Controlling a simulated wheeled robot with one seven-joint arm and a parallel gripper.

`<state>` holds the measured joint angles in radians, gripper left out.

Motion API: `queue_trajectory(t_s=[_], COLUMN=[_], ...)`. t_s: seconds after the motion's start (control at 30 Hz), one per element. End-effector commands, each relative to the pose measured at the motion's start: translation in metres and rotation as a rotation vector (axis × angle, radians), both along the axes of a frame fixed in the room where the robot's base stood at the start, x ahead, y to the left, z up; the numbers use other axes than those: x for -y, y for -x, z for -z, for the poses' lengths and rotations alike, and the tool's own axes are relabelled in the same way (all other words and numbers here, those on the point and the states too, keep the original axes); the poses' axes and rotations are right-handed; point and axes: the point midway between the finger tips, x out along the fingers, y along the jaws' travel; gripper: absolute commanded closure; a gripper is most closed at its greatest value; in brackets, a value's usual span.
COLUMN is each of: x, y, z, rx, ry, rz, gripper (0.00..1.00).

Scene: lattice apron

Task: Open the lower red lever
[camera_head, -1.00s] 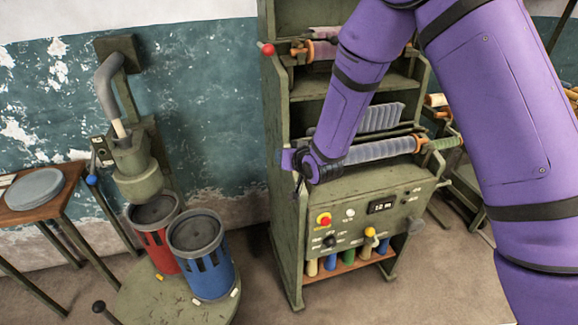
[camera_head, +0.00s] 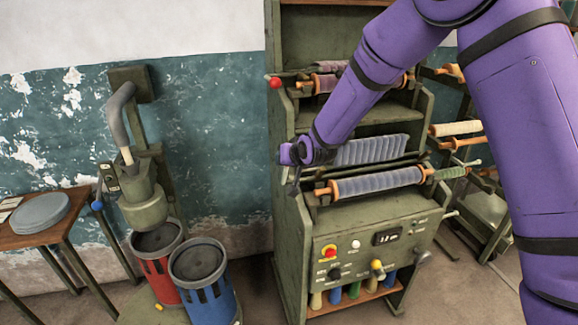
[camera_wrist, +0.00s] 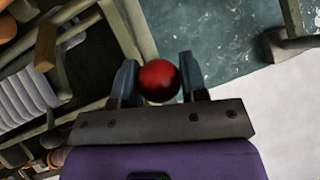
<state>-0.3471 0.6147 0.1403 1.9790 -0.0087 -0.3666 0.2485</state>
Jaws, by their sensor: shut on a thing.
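My gripper (camera_head: 291,156) is at the left side of the green cabinet (camera_head: 290,225), between its upper and lower rollers. In the wrist view, the two dark fingers are shut on a red ball knob (camera_wrist: 159,80). That knob, which appears to belong to the lower red lever, is hidden by my gripper in the head view. The lever's rod cannot be made out clearly. Another red knob (camera_head: 274,83) sits higher on the cabinet's left side, beside the upper roller, and is free.
The lower roller (camera_head: 375,184) with orange ends lies just right of and below my gripper. A control panel (camera_head: 375,245) is beneath it. At left stand a press (camera_head: 141,200), a red bin (camera_head: 160,270), a blue bin (camera_head: 205,285) and a table (camera_head: 40,235).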

Motion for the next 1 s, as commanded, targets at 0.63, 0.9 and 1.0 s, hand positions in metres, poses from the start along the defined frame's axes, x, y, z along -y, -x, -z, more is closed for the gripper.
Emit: queue_trajectory(t_s=[0.63, 0.9, 1.0], x=[-0.0014, -0.0013, -0.0005], y=[-0.0047, -0.004, -0.0029], z=[-0.0022, -0.0016, -0.0028], rx=[0.003, 0.001, 0.001], ry=[-0.002, 0.0, 0.0], rz=[0.0, 0.0, 0.0], gripper=[0.46, 0.36, 0.36])
